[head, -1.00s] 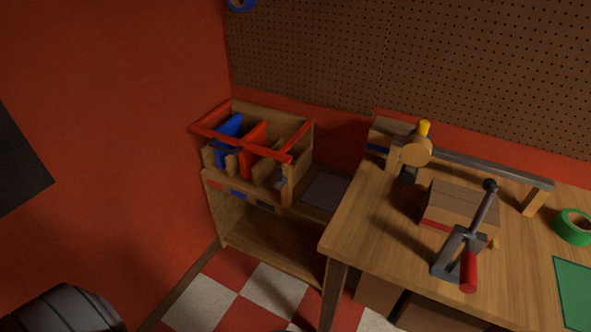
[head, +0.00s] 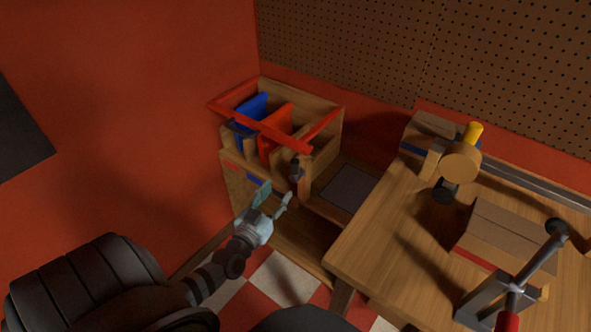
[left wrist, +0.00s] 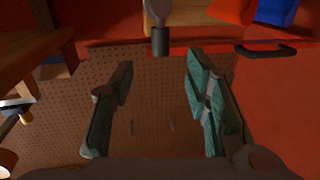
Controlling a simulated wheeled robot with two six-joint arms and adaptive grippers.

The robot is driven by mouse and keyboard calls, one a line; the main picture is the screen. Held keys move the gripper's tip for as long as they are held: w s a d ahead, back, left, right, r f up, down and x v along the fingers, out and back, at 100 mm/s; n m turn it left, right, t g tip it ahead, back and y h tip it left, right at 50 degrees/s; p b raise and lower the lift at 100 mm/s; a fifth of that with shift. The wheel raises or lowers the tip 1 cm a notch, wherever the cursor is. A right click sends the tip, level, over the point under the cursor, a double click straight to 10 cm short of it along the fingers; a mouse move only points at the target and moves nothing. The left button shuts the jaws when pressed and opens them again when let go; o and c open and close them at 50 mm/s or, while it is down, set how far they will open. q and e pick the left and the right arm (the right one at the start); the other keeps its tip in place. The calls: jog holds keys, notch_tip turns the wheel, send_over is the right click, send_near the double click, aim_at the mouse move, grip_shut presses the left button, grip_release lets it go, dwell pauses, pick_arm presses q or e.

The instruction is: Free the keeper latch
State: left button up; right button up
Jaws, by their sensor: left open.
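A small grey latch with a dark end (head: 297,168), apparently the keeper latch, sits on the front right post of a wooden box (head: 325,150) with a red frame. In the left wrist view the latch (left wrist: 160,38) shows at top centre, beyond the fingertips. My left gripper (head: 275,194) is open and empty, below and in front of the box, apart from the latch. Its two teal-padded fingers (left wrist: 160,78) also show in the left wrist view with nothing between them. My right gripper is not in view.
Blue (head: 249,108) and red (head: 275,132) panels stand in the box. A dark pad (head: 349,188) lies on the shelf to its right. The workbench (head: 385,245) at right bears a lever clamp (head: 535,265) and a wooden block. The red wall bounds the left.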

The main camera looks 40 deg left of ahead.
aim_at(293, 171)
pick_arm(q)
jog(key=b+x, duration=0.1)
jog(key=x, duration=0.3)
jog(key=b+x, duration=0.2)
jog(key=x, duration=0.2)
jog(key=b+x, duration=0.2)
jog(key=x, duration=0.2)
jog(key=shift+f, duration=0.3)
jog(key=shift+w+r, duration=0.1)
jog(key=shift+w, duration=0.1)
grip_shut()
